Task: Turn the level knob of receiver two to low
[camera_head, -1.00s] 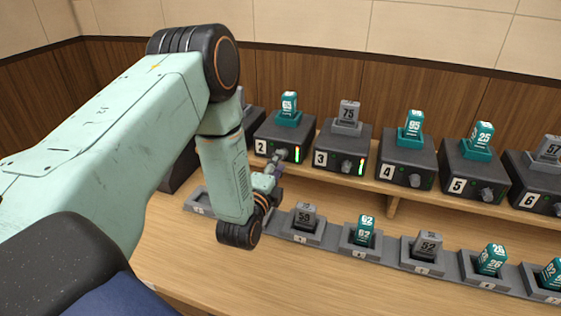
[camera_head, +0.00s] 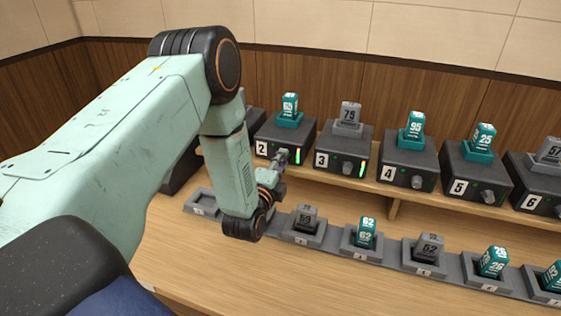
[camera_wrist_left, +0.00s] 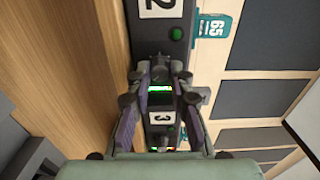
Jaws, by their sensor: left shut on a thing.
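Receiver two (camera_head: 285,133) is a dark box on the shelf with a white 2 label, a lit green level bar (camera_head: 298,156) and a teal unit marked 65 on top. My left gripper (camera_head: 279,160) is at the front of this box, shut on its level knob. In the left wrist view the fingertips (camera_wrist_left: 160,74) sit on both sides of the dark round knob (camera_wrist_left: 161,64), between the 2 label and the green bar (camera_wrist_left: 160,88). The fingers hide much of the knob, so its pointer cannot be read. My right gripper is not in view.
Receiver three (camera_head: 343,148) stands close on the right, with receivers four (camera_head: 408,162), five and six beyond it. Below the shelf, a row of docks (camera_head: 303,238) holds several grey and teal units. The front of the wooden table (camera_head: 330,285) is clear.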

